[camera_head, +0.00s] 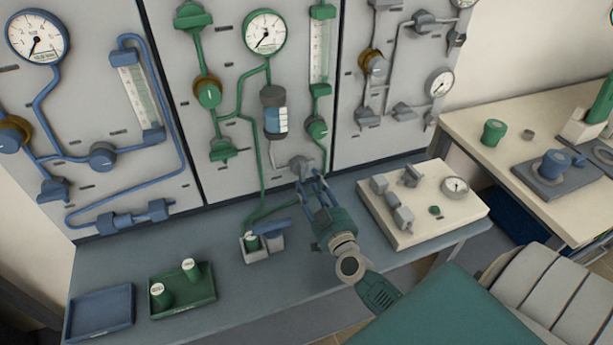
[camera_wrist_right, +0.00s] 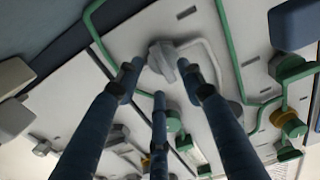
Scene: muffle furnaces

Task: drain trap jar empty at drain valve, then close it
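The trap jar (camera_head: 275,112) hangs on the middle panel, with a dark top and a blue-and-white front; I cannot tell how much liquid is in it. Below it is a grey valve knob (camera_head: 299,166), seemingly the drain valve. My right gripper (camera_head: 309,186) reaches up to this knob from the front. In the right wrist view, the knob (camera_wrist_right: 163,62) shows between and just beyond the spread blue fingers (camera_wrist_right: 163,88). The fingers look open, and I cannot tell whether they touch the knob. The knob's exact setting is unclear. My left gripper is not in view.
A small holder with a green cup (camera_head: 252,242) stands on the bench below the panel. A pale block with fittings (camera_head: 424,228) lies at right.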

